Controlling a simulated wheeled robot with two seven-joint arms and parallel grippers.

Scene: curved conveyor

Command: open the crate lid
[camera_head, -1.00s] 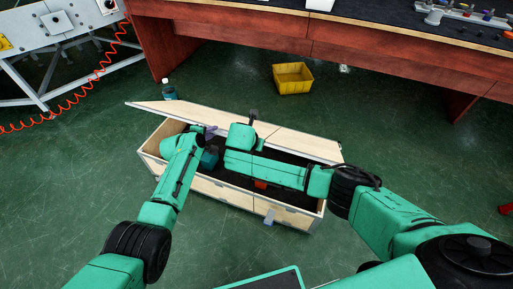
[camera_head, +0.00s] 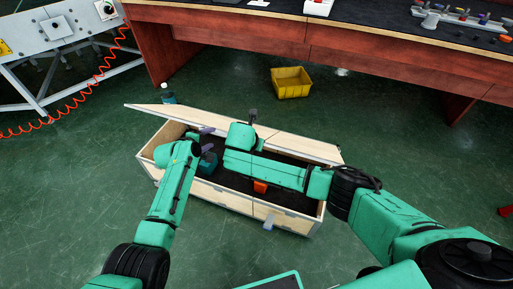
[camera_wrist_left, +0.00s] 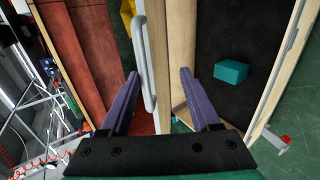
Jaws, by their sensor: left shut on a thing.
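The long pale wooden crate (camera_head: 235,201) stands on the green floor. Its lid (camera_head: 290,143) is raised and tilted along the far side, so the dark inside shows; the crate inside also shows in the left wrist view. My left gripper (camera_head: 206,140) is at the near side of the lid, left of its middle. In the left wrist view its purple fingers (camera_wrist_left: 160,98) stand on either side of the lid's edge, shut on the lid. My right arm crosses over the crate to the lid's middle; its gripper is hidden there.
Inside the crate are a teal block (camera_wrist_left: 231,71) and an orange block (camera_head: 260,187). A bottle (camera_head: 168,97) stands behind the lid's left end. A yellow bin (camera_head: 291,82) is on the floor before the red workbench (camera_head: 225,30). Floor left of the crate is clear.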

